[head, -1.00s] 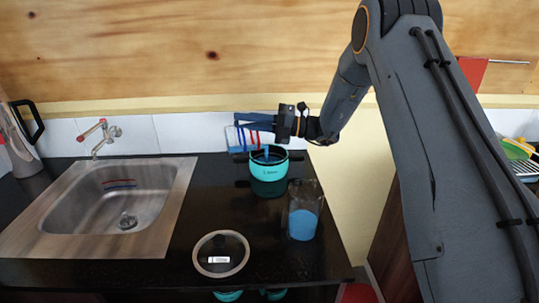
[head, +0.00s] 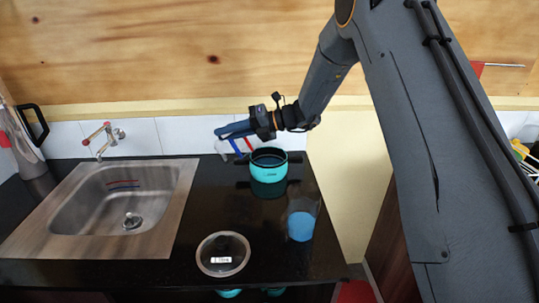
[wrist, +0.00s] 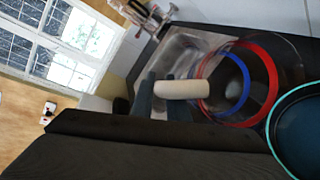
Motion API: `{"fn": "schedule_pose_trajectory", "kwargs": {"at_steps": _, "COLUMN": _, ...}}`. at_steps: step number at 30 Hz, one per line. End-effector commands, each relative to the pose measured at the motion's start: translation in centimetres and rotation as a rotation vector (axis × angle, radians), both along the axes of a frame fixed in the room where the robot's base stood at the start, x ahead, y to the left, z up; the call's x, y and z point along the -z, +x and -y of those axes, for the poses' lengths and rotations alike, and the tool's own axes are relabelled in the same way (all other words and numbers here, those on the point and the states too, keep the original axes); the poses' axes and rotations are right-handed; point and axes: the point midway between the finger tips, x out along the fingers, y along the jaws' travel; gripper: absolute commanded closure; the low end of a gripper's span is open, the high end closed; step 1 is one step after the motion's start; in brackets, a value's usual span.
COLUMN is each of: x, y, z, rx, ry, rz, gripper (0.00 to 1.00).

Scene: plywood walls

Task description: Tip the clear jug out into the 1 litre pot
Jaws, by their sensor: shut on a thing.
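My gripper (head: 234,130) is shut on the pale handle (wrist: 184,89) of a clear jug with red and blue bands (wrist: 262,82). In the head view the jug (head: 222,147) is tilted above and left of the turquoise pot (head: 268,189), partly hidden behind my gripper. I see no liquid in the jug or falling from it. The pot stands open on the black counter, its inside dark. Its rim also shows at the right edge of the wrist view (wrist: 277,128), close to the jug.
A clear container with blue contents (head: 300,226) stands in front and right of the pot. A glass lid (head: 222,254) lies on the counter's front part. A steel sink (head: 125,200) with a tap (head: 103,139) is at left. The tiled wall is close behind.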

Motion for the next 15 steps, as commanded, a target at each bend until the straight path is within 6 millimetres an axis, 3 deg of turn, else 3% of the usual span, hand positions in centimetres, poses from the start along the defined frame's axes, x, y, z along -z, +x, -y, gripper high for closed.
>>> {"fn": "schedule_pose_trajectory", "kwargs": {"at_steps": 15, "x": 0.3, "y": -0.7, "z": -2.1, "rx": -0.003, "ry": -0.274, "rz": 0.071, "gripper": 1.00}}
